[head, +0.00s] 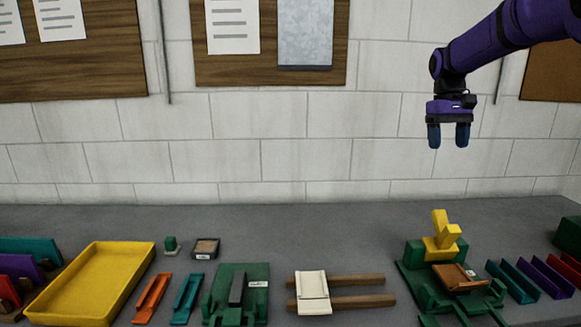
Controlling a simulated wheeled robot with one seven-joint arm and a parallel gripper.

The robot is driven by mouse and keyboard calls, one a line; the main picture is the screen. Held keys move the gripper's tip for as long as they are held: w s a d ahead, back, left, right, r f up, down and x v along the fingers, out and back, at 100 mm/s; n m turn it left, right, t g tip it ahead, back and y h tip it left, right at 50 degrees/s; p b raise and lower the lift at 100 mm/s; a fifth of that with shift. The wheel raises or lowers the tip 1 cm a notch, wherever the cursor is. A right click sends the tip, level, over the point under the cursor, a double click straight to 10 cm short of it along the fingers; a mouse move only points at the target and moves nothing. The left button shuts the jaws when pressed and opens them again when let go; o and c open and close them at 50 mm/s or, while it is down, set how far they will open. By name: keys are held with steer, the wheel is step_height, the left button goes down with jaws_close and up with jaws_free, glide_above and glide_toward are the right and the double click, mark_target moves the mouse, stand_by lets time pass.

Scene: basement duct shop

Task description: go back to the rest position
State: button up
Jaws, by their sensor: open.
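My gripper (448,134) hangs in the upper right of the head view, fingers pointing down. Its two dark blue fingertips are apart with nothing between them. It is well above the grey bench (345,220) and in front of the block wall. Below it on the bench is a green fixture (412,254) with a yellow angled piece (441,236) and a brown block (459,277). My purple arm comes in from the upper right corner.
A yellow tray (147,247) is at the left. Orange (152,297) and teal (187,298) channels, a green block fixture (257,297) and a cream plate (312,284) on wooden rails (362,280) stand along the front. Channels stand at the right. Air around my gripper is free.

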steer(key=s+a+r+t, duration=0.2)
steer(key=s+a+r, duration=0.1)
steer(key=s, duration=0.7)
steer(key=s+a+r+t, duration=0.2)
steer(key=s, duration=0.8)
steer(key=s+a+f+t, duration=0.1)
steer(key=s+f, duration=0.2)
steer(key=s, duration=0.5)
steer(key=s+a+f+t, duration=0.2)
steer(key=s+f, duration=0.2)
steer(key=s, duration=0.4)
steer(key=shift+s+t+y, duration=0.3)
steer(key=shift+s, duration=0.05)
